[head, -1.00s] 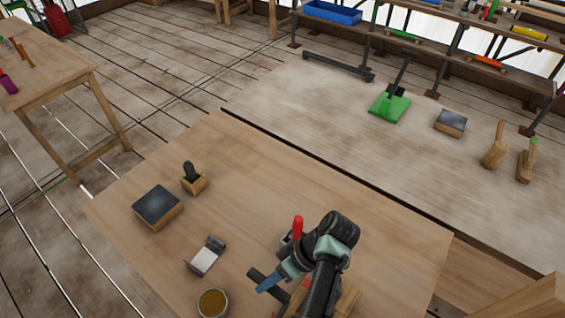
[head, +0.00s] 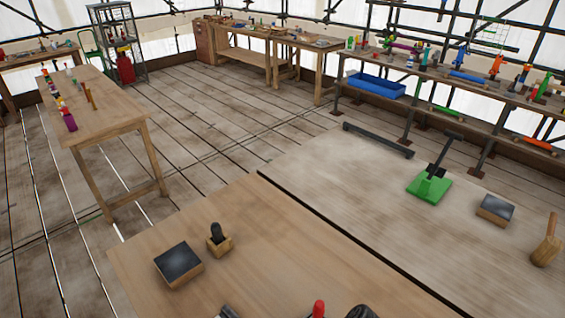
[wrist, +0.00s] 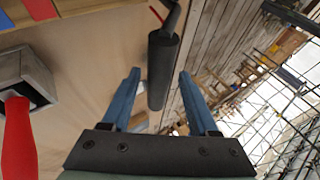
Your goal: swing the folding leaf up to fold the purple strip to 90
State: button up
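My gripper (wrist: 158,73) shows in the wrist view with its two blue fingers spread apart. A dark cylindrical grip (wrist: 163,68) on a thin dark rod appears in the gap between the fingers, with space on both sides. I cannot tell how deep it sits between them, or whether it belongs to the folding leaf. I cannot make out the purple strip or the folding leaf in either current view.
A red handle (wrist: 18,140) and a grey hollow metal block (wrist: 22,78) are left of my gripper. In the head view, a dark-topped block (head: 179,262) and a small wooden holder (head: 219,242) stand on the workbench (head: 290,255). A green-based tool (head: 430,187) stands on the neighbouring surface.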

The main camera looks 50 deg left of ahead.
jog(key=shift+w+r, duration=0.15)
jog(key=shift+w+d+r, duration=0.15)
jog(key=shift+w+r, duration=0.2)
jog(key=p+v, duration=0.3)
jog(key=v, duration=0.8)
jog(key=shift+d+r+p, duration=0.2)
jog(key=shift+r+p, duration=0.1)
jog(key=shift+r, duration=0.1)
jog(key=shift+c, duration=0.4)
